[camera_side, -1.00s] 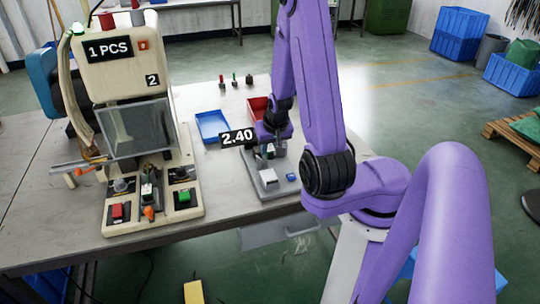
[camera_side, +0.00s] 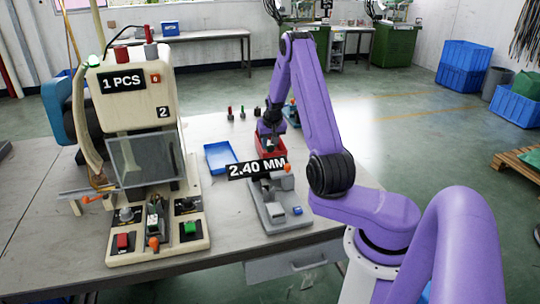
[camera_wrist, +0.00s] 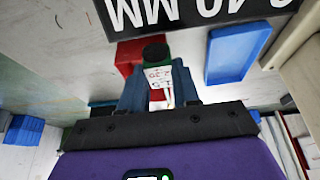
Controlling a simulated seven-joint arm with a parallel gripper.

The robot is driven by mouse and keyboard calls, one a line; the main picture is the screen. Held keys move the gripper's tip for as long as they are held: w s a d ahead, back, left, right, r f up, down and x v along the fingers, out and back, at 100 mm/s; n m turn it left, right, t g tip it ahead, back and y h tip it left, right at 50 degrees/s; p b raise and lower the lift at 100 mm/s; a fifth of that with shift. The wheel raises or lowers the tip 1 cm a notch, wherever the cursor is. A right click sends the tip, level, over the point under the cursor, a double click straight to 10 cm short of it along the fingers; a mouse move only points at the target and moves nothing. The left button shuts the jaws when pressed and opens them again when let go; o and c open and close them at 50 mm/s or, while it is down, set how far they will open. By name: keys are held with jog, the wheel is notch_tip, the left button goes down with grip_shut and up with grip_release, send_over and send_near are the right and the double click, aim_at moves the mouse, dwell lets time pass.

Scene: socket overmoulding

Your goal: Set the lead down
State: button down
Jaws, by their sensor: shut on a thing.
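My gripper (camera_side: 268,140) is at the red tray (camera_side: 271,149) towards the back of the table. In the wrist view my gripper (camera_wrist: 158,85) is shut on the lead (camera_wrist: 158,77), which shows as a whitish piece with red and green marks and a round black end. The red tray also shows in the wrist view (camera_wrist: 127,57), partly behind the lead. In the side view the lead is too small to make out, and I cannot tell whether it touches the tray.
A blue tray (camera_side: 221,158) lies left of the red one. A grey gauge fixture (camera_side: 272,212) with a "2.40 MM" label (camera_side: 257,168) stands in front. The beige moulding machine (camera_side: 143,130) is on the left. Several small upright items (camera_side: 242,113) stand behind the trays.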

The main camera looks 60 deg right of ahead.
jog(key=w+d+f, duration=0.2)
jog(key=w+d, duration=0.2)
jog(key=d, duration=0.7)
jog(key=f, duration=1)
jog(key=shift+w+d, duration=0.1)
jog(key=shift+w, duration=0.1)
jog(key=shift+f, duration=0.15)
jog(key=c, duration=0.8)
grip_release()
